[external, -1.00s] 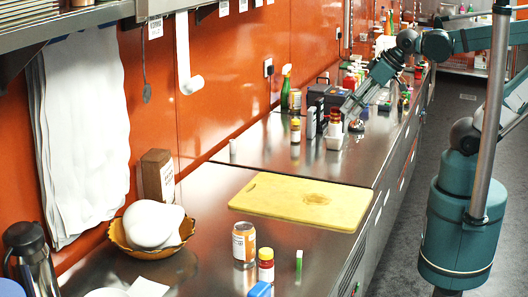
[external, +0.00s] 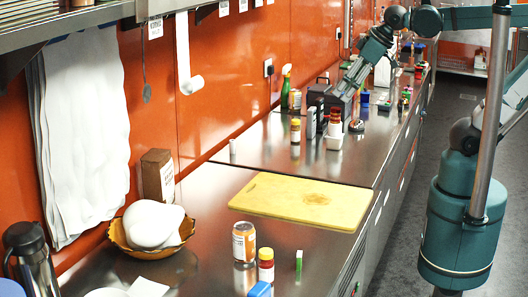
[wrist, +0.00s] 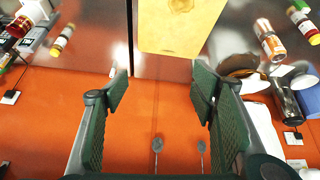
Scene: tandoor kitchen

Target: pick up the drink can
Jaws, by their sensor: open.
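A silver-topped can with an orange and white label (external: 244,243), which looks like the drink can, stands upright on the near counter in the external view. It also shows at the upper right of the wrist view (wrist: 270,40), outside my fingers. My gripper (wrist: 160,92) is open, with nothing between its fingers; the orange wall and counter edge lie beyond them. In the external view my gripper (external: 342,92) is over the far counter, well away from the can; its fingertips are hard to make out there.
A yellow cutting board (external: 280,203) lies between the can and the far counter's bottles and boxes. A bowl with a white object (external: 120,238) sits to the can's left, with a dark flask (external: 35,262) further left.

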